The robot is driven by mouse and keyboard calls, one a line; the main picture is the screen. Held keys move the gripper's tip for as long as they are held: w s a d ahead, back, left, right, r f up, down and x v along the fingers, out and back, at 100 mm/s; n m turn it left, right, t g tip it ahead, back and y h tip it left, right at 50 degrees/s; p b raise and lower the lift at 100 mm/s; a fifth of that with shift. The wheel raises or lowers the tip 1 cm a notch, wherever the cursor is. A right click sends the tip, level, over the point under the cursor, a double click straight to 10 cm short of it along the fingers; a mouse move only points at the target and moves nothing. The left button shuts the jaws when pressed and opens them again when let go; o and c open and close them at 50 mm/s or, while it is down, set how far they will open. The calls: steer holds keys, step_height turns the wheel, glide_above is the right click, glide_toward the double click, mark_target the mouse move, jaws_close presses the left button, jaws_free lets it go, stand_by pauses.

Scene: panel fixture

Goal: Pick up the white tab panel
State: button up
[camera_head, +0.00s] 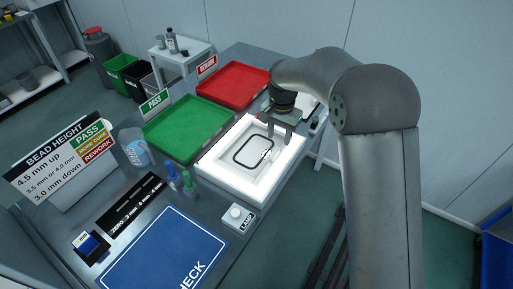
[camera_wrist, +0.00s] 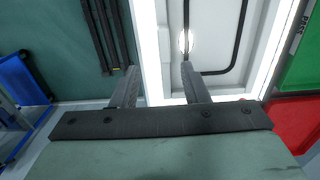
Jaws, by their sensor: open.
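The white tab panel (camera_head: 257,165) lies on the brightly lit white light box (camera_head: 212,163), with a black rounded bead loop on its face. In the wrist view part of the panel (camera_wrist: 208,50) and the bead fill the upper middle, with a bright glare spot near the bead. My gripper (camera_head: 280,137) is above the panel's far right side in the head view, fingers pointing down. In the wrist view my gripper (camera_wrist: 158,78) is open and empty. One finger shows against the floor and the other against the panel area. Whether a finger touches anything cannot be told.
A green tray (camera_head: 187,127) marked PASS and a red tray (camera_head: 233,86) marked REWORK stand left of and behind the light box. Small blue and green bottles (camera_head: 180,180), a white button box labelled LAMP (camera_head: 238,217) and a blue mat (camera_head: 165,250) lie nearer.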

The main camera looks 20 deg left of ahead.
mark_target(275, 151)
step_height(275, 151, down, 3)
steer(key=shift+r, duration=0.15)
steer(key=f, duration=0.1)
steer(key=f+p, duration=0.2)
steer(key=f, duration=0.1)
steer(key=shift+s+a, duration=0.3)
steer(key=shift+a, duration=0.05)
steer(key=shift+f, duration=0.6)
jaws_close()
